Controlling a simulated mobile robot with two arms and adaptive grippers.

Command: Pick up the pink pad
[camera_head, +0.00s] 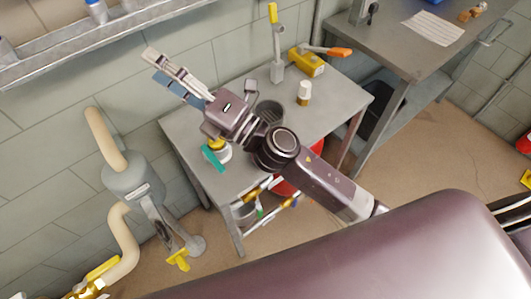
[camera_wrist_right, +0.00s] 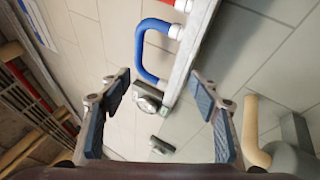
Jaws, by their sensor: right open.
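I see no pink pad in either view. My right gripper (camera_head: 165,76) is raised above the back left of the small grey table, close to the tiled wall, and points to the upper left. In the right wrist view its two blue-padded fingers (camera_wrist_right: 160,88) are spread wide with nothing between them. Beyond them show the tiled wall and a blue loop-shaped handle (camera_wrist_right: 143,50) beside a pale bar. My left gripper is not in view.
The small grey table (camera_head: 345,92) carries a yellow tool with an orange handle (camera_head: 308,62), a white bottle (camera_head: 304,94) and a dark cup (camera_head: 269,112). A wall shelf (camera_head: 80,50) is at upper left.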

